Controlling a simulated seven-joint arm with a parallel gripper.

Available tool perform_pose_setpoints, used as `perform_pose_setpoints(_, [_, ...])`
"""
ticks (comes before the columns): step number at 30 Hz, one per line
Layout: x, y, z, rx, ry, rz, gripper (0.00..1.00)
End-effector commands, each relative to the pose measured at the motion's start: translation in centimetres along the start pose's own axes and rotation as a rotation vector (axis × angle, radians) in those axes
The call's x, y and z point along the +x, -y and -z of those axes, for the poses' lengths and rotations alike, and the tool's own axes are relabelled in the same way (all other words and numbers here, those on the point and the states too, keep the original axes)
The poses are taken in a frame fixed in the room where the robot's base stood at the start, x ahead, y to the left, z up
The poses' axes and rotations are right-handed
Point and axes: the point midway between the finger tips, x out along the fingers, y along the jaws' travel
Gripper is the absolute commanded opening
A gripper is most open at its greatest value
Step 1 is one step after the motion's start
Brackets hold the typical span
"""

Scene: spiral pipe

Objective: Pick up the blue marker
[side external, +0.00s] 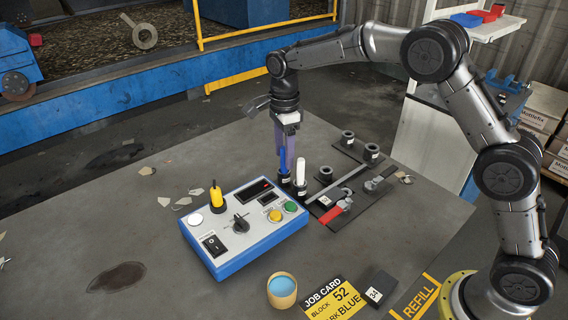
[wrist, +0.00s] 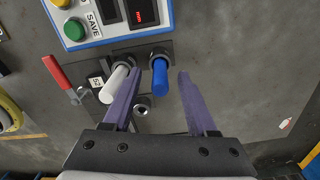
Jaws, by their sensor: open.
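The blue marker (side external: 283,161) stands upright in a black holder beside the control box. In the wrist view the blue marker (wrist: 160,80) shows between the two purple fingers, closer to the right finger's tip level than to the palm. A white marker (side external: 300,172) stands just right of it in the side view; in the wrist view the white marker (wrist: 118,82) is on the left, by the left finger. My gripper (side external: 280,146) is open, pointing down over the blue marker. My gripper (wrist: 158,76) holds nothing; whether a finger touches a marker cannot be told.
A blue-edged control box (side external: 244,222) with buttons and a yellow marker-like knob (side external: 217,196) stands left of the markers. A black fixture with a red-handled clamp (side external: 333,213) is to the right. The table's left side is mostly clear.

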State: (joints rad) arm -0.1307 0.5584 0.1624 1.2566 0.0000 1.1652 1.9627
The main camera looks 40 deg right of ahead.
Motion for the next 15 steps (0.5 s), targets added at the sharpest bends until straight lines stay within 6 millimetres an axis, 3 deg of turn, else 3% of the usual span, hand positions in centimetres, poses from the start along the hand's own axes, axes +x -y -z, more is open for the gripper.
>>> perform_pose_setpoints(6, [2.4, 0.0, 0.0, 0.0, 0.0, -0.001, 0.58])
perform_pose_setpoints(14, [2.6, 0.0, 0.0, 0.0, 0.001, 0.001, 0.58])
perform_pose_setpoints(15, [2.6, 0.0, 0.0, 0.0, 0.001, 0.001, 0.51])
